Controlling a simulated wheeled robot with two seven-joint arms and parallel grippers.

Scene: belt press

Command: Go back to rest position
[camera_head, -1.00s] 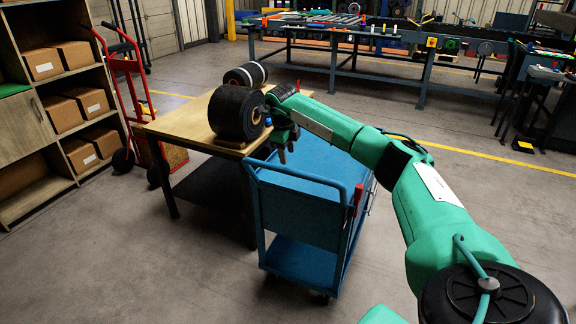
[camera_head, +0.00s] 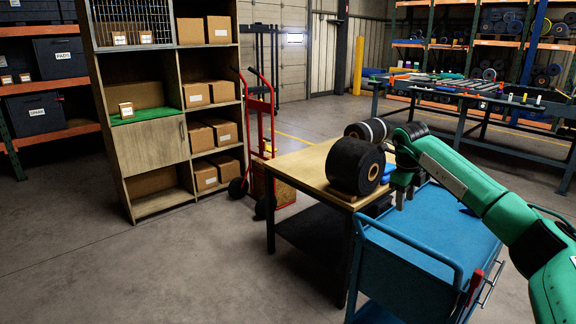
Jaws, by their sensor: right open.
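My right gripper (camera_head: 401,196) is open and points down above the far left part of the blue cart (camera_head: 420,255), just right of the wooden table. I see nothing between its fingers. My right arm comes in from the right edge. A large black roll (camera_head: 355,167) stands on its rim at the right side of the wooden table (camera_head: 306,166), close to the gripper. A second roll with a white band (camera_head: 375,129) lies behind it. My left gripper is out of view.
A shelf with boxes (camera_head: 150,147) stands at the left, with a red hand truck (camera_head: 262,135) beside it. A long workbench (camera_head: 474,108) with tools is at the back right. The floor at the front left is clear.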

